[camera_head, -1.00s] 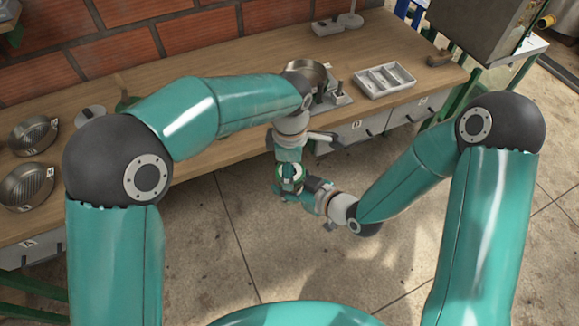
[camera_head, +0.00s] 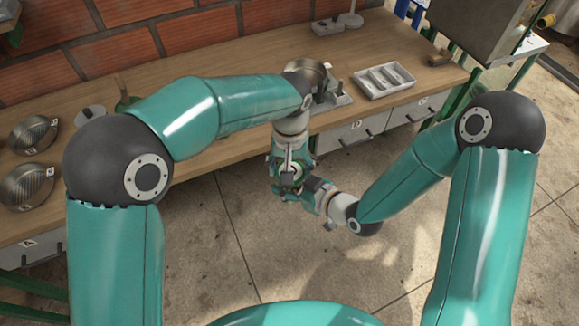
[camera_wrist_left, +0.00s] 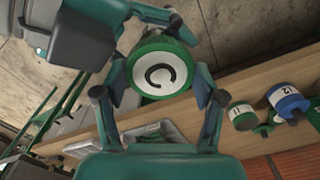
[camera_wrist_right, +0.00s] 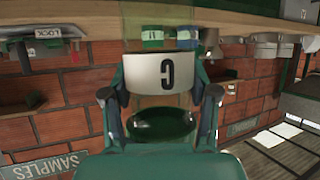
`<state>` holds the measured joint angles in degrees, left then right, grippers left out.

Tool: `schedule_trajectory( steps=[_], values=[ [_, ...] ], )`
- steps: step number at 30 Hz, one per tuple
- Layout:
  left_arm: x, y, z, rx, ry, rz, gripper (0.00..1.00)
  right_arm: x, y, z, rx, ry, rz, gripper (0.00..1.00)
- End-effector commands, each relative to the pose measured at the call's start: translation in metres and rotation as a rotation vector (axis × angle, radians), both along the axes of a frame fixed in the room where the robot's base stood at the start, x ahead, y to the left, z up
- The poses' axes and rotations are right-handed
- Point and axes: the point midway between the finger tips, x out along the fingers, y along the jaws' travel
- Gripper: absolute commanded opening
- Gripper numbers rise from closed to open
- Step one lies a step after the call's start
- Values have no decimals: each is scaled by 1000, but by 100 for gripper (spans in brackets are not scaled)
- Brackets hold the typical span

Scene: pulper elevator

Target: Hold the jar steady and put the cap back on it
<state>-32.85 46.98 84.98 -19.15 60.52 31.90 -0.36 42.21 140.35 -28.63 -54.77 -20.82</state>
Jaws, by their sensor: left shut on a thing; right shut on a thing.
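The cap (camera_wrist_left: 160,73) has a white top marked C and a green rim. In the left wrist view it faces me, and the fingers of my left gripper (camera_wrist_left: 160,90) are shut on it from both sides. In the right wrist view the jar (camera_wrist_right: 165,72) is clear glass with a white band marked C, and my right gripper (camera_wrist_right: 160,100) is shut around it. In the head view my left gripper (camera_head: 289,178) is just above and against my right gripper (camera_head: 303,188). The seam between cap and jar is hidden.
The hands meet over open floor in front of the wooden bench (camera_head: 240,60). Bottles with blue (camera_wrist_left: 287,100) and green (camera_wrist_left: 242,115) caps show in the left wrist view.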

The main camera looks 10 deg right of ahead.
Motion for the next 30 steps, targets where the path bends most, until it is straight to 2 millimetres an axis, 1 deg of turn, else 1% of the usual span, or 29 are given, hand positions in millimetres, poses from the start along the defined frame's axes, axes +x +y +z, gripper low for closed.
schedule_trajectory(
  steps=[3,4,6,8,18,20,27,30],
  values=[
    [1,0,0,-1,-4,2,28,-1,1,0,0,-1,4,0],
    [1,0,0,-1,-4,2,75,-1,1,0,0,-1,4,0],
    [1,0,0,-1,-4,2,86,-1,1,0,0,-1,4,0],
    [1,0,0,-1,-3,3,95,-1,1,0,0,-1,3,0],
    [1,0,3,-1,-2,4,95,0,0,1,0,-1,0,0],
    [1,-1,8,-3,-2,4,95,0,0,1,0,-1,0,0],
    [1,0,37,-2,-4,5,95,0,0,0,0,-1,0,0],
    [1,0,44,0,-2,4,95,0,0,0,0,-1,0,0]
  ],
)
